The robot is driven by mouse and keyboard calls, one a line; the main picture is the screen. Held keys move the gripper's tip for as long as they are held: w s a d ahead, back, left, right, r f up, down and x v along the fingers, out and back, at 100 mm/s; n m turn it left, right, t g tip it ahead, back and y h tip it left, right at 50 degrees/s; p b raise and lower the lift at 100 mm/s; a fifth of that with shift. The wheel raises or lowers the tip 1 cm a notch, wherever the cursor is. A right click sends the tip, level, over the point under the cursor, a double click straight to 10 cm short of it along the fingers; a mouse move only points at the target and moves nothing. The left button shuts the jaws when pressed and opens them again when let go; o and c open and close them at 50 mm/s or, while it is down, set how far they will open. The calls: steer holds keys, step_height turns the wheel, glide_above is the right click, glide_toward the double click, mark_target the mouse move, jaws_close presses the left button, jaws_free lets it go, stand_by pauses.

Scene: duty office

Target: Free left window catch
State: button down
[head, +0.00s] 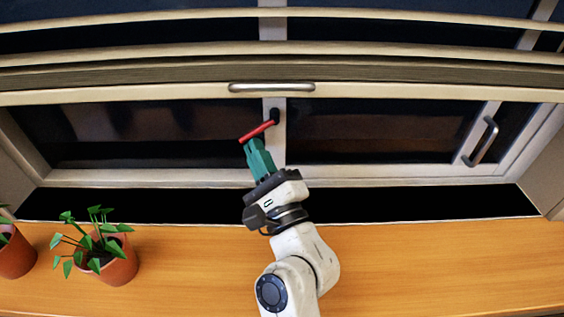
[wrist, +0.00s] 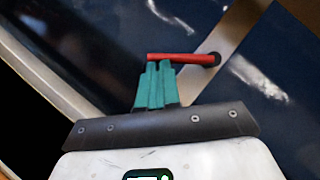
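The left window catch is a red bar handle (head: 257,132) with a dark pivot (head: 274,116) on the pale upright between the two panes. The bar points left from the pivot and tilts slightly down. It also shows in the wrist view as a red bar (wrist: 183,58) running nearly level to its pivot at right. My gripper (head: 252,143) has teal fingers drawn together, with their tips at the bar's underside. In the wrist view the fingertips (wrist: 159,64) overlap the bar's left half. The bar runs across both fingers, not clearly between them; contact cannot be told for certain.
A metal pull handle (head: 481,141) is on the right sash, and a grey handle (head: 271,88) is on the rail above. Two potted plants, one in an orange pot (head: 112,266), stand at left on the wooden sill (head: 430,265). The sill's right side is clear.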

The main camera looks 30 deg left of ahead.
steer(key=shift+s+a+r+p, duration=0.35)
steer(key=shift+a+p, duration=0.3)
steer(key=shift+p, duration=0.15)
steer(key=s+d+f+b, duration=0.1)
steer(key=s+d+b, duration=0.1)
steer(key=s+d, duration=0.6)
steer(key=shift+d, duration=2.2)
steer(key=shift+d+f, duration=0.1)
